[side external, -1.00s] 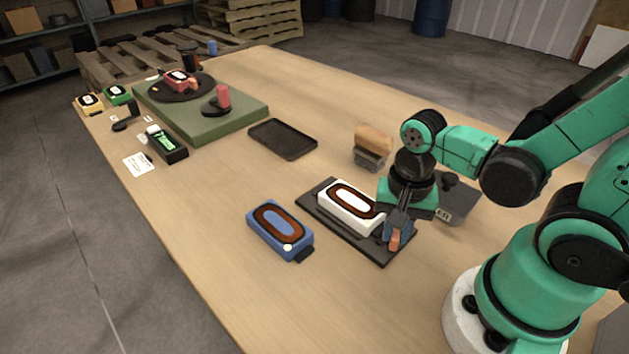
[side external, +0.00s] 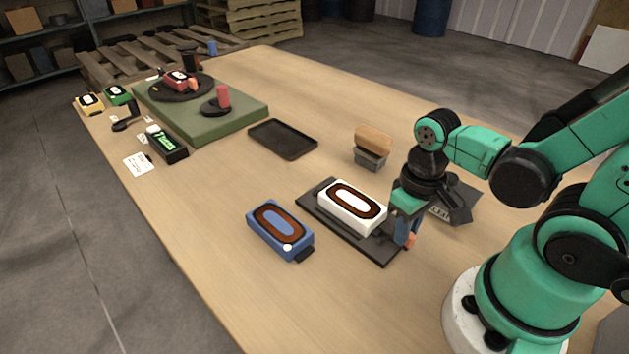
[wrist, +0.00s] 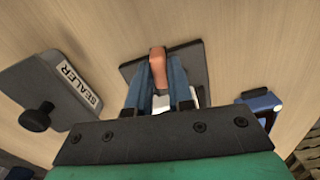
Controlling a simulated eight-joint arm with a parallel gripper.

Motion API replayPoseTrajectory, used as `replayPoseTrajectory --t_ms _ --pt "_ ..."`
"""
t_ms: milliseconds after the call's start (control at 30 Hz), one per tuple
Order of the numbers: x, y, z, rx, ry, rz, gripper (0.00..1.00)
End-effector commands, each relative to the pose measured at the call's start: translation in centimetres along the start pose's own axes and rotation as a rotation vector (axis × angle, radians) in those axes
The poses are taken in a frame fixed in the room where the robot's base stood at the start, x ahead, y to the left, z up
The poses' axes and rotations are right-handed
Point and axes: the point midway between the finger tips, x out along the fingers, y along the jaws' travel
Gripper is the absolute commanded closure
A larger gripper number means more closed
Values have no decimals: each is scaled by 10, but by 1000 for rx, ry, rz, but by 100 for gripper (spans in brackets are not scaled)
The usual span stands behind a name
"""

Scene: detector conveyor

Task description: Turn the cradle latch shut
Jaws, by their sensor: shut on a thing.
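The cradle is a dark flat plate (side external: 374,250) on the table, and it also shows in the wrist view (wrist: 194,58). A white detector with a brown-ringed oval face (side external: 335,205) lies in it; in the wrist view it is mostly hidden behind my fingers. The cradle latch has an orange handle (side external: 411,241) at the plate's right end. My gripper (side external: 406,232) points down there, its blue fingers shut on the latch handle. In the wrist view the handle (wrist: 158,60) sits between the two fingertips (wrist: 158,70). The latch's pivot is hidden.
A grey sealer (wrist: 60,82) with a black knob stands close to my gripper. A blue detector (side external: 280,229) lies left of the cradle. A black tray (side external: 282,139) and a small bin with a tan block (side external: 372,145) stand behind. A green platform (side external: 200,122) is farther back.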

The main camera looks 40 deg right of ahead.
Motion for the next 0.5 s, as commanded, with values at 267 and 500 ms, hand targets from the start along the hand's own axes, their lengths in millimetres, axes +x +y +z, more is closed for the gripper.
replayPoseTrajectory --t_ms 267,500 --pt "0 2 0 -118 -1 0 100" --pt "0 3 0 -156 -1 0 100"
